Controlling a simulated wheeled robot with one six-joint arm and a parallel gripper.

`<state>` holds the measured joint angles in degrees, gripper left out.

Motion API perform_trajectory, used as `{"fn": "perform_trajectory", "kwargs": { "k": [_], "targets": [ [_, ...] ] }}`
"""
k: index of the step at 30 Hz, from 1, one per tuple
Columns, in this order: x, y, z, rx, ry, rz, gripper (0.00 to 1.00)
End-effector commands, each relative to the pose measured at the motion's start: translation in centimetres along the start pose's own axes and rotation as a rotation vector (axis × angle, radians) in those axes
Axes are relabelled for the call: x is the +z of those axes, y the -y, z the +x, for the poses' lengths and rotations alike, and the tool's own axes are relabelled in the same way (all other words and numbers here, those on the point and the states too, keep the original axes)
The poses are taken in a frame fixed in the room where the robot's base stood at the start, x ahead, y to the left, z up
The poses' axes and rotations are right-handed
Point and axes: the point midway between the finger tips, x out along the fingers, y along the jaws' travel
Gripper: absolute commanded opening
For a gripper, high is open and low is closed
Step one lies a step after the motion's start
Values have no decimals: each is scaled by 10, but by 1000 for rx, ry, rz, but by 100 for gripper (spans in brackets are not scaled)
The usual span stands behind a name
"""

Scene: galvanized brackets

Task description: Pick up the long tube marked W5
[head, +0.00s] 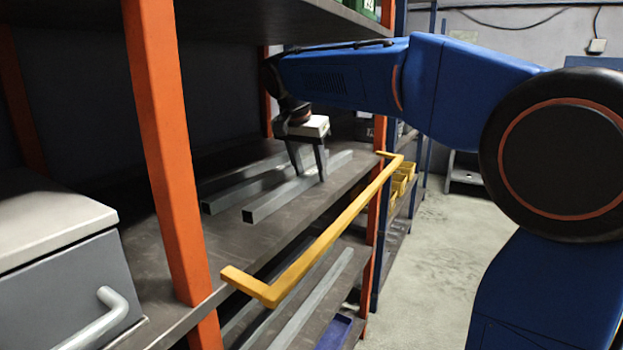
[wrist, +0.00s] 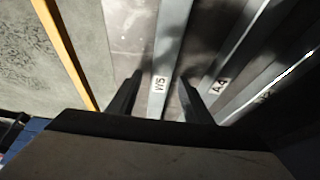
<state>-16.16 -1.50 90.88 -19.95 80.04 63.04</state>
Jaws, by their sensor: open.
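The long tube marked W5 (wrist: 167,50) is a grey square metal tube lying on the shelf. Its white W5 label (wrist: 159,83) shows in the wrist view. In the head view the tube nearest the shelf's front edge (head: 275,204) lies under my gripper. My gripper (head: 310,177) points down over it, and its open fingers (wrist: 158,97) stand one on each side of the W5 tube in the wrist view. The fingers appear apart from the tube. A tube marked A4 (wrist: 235,60) lies to the right of it in the wrist view.
Another labelled tube (wrist: 284,78) lies beyond A4. A yellow rail (head: 325,240) runs along the shelf's front. Orange posts (head: 165,130) frame the bay, with an upper shelf (head: 250,22) above my arm. A grey box (head: 55,265) stands at left. More tubes (head: 315,300) lie below.

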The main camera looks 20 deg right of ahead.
Motion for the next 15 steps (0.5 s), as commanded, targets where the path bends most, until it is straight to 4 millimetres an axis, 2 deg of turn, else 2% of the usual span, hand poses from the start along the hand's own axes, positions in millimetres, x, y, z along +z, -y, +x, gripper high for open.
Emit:
{"fn": "perform_trajectory", "kwargs": {
  "k": [6,7,12,15],
  "targets": [
    [0,0,1,0,0,0,45],
    [0,0,1,0,0,0,43],
    [0,0,1,0,0,0,2],
    [0,0,1,0,0,0,0]
  ]
}}
